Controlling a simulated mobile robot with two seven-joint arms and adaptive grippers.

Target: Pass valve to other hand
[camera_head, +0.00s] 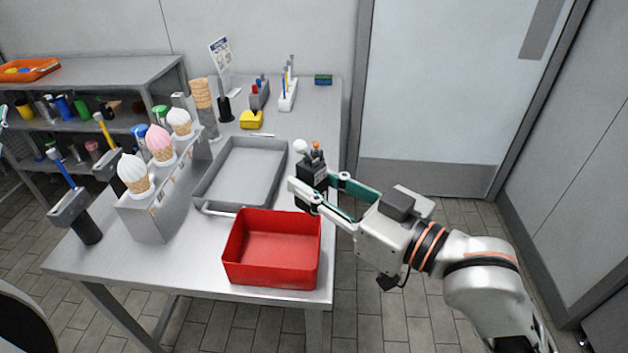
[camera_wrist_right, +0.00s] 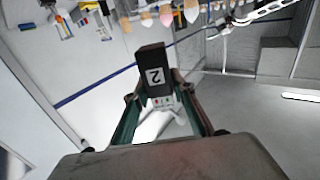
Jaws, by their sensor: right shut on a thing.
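In the right wrist view the block (camera_wrist_right: 152,73) shows a white label with a 2, between the green fingers of my right gripper (camera_wrist_right: 155,105). A white rounded piece (camera_head: 300,146) shows beside its top; I cannot tell whether it belongs to it. A sliver of teal and white at the left edge looks like my left gripper (camera_head: 3,116); its fingers are mostly cut off.
A red bin (camera_head: 236,262) stands at the table's front, with a grey tray (camera_head: 205,186) behind it. An ice cream cone holder (camera_head: 150,218) stands left of them. A yellow block (camera_head: 251,119) and pen holders stand farther back. Bare table (camera_head: 190,262) shows left of the bin.

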